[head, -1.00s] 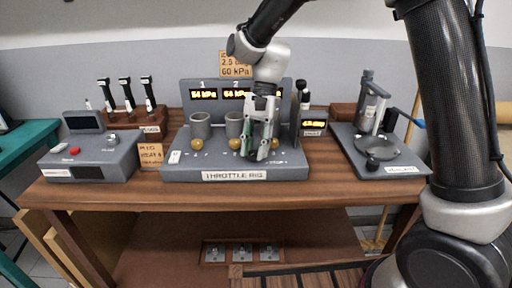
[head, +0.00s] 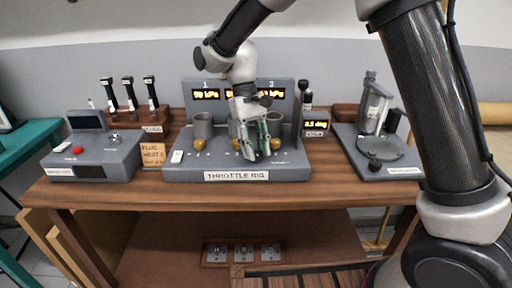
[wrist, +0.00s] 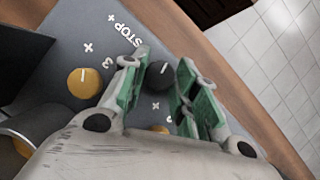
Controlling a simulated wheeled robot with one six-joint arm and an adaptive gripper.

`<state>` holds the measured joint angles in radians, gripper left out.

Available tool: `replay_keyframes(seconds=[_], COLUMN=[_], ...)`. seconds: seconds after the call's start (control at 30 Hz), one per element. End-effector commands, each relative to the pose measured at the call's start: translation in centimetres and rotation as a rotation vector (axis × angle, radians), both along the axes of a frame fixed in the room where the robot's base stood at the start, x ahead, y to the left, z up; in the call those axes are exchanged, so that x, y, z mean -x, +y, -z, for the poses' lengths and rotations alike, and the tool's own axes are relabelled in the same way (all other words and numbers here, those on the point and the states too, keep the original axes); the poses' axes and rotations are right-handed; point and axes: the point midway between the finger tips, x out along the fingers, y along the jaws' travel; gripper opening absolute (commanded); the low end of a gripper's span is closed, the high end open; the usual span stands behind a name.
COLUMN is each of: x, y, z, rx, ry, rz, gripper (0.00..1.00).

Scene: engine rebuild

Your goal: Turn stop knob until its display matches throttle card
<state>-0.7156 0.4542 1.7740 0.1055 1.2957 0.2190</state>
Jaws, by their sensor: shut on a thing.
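The throttle rig (head: 240,175) stands on the wooden bench, with lit amber displays on its back panel. In the wrist view the dark stop knob (wrist: 160,75) with a white mark sits between my green-padded fingers, beside the printed STOP label (wrist: 125,28). My gripper (head: 262,152) is shut on it at the rig's front right; it also shows in the wrist view (wrist: 158,85). A small display (head: 316,124) right of the rig seems to read 2.5 deg, but the digits are tiny. The throttle card is hidden behind my arm.
A yellow knob (wrist: 84,82) lies close to my left finger in the wrist view. Grey cylinders (head: 203,126) stand on the rig. A grey console (head: 92,155) is at left and a grey device (head: 380,150) at right. The bench front strip is clear.

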Motion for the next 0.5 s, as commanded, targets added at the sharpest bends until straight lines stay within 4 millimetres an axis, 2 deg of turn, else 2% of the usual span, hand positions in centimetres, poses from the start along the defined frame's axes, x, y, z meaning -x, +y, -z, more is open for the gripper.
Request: replay_keyframes(seconds=[0.5], x=[0.18], y=[0.31], z=[-0.04], rx=[-0.001], ry=[-0.003], rz=[-0.458], gripper=[0.06])
